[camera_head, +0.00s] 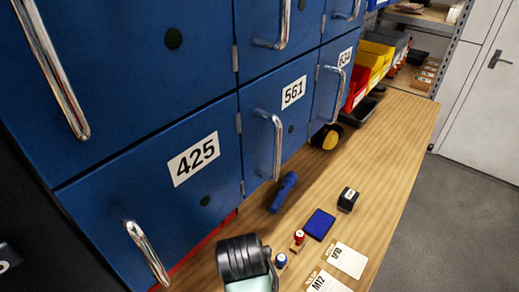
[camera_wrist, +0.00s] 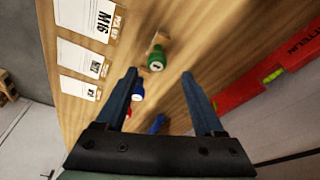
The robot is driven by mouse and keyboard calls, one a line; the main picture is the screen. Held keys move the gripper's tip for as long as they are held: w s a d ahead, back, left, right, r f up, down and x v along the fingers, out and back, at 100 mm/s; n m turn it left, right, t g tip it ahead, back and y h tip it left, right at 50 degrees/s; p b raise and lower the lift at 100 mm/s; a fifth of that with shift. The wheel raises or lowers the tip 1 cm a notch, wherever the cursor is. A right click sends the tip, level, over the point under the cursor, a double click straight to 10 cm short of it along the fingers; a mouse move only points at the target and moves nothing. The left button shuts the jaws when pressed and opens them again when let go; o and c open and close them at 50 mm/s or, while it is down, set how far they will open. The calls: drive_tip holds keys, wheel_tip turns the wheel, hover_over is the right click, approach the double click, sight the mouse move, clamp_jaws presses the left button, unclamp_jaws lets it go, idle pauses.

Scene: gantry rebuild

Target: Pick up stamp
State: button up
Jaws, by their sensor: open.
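In the wrist view a green-topped stamp (camera_wrist: 155,60) stands on the wooden counter (camera_wrist: 185,22), just beyond and between my gripper's fingertips (camera_wrist: 159,74). My gripper is open with nothing between its fingers. A blue-topped stamp (camera_wrist: 138,92) shows beside the left finger, and a red one (camera_wrist: 127,113) is partly hidden by that finger. In the head view the red-topped stamp (camera_head: 298,237) and blue-topped stamp (camera_head: 281,259) stand near the front of the counter. The green one is not visible there, and my arm covers part of that area.
Cards lie beside the stamps (camera_wrist: 88,18). A red spirit level (camera_wrist: 270,75) lies at the right in the wrist view. In the head view a blue ink pad (camera_head: 319,224), a black block (camera_head: 348,199) and a dark blue object (camera_head: 284,191) lie farther along. Blue lockers (camera_head: 140,140) with protruding handles border the counter.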

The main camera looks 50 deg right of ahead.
drive_tip(key=shift+s+p+x, duration=0.15)
drive_tip(key=shift+p+x, duration=0.15)
drive_tip(key=shift+x, duration=1.15)
drive_tip(key=shift+s+p+x, duration=0.1)
drive_tip(key=shift+p+x, duration=0.2)
drive_tip(key=shift+x, duration=1.15)
drive_tip(key=shift+d, duration=0.15)
clamp_jaws()
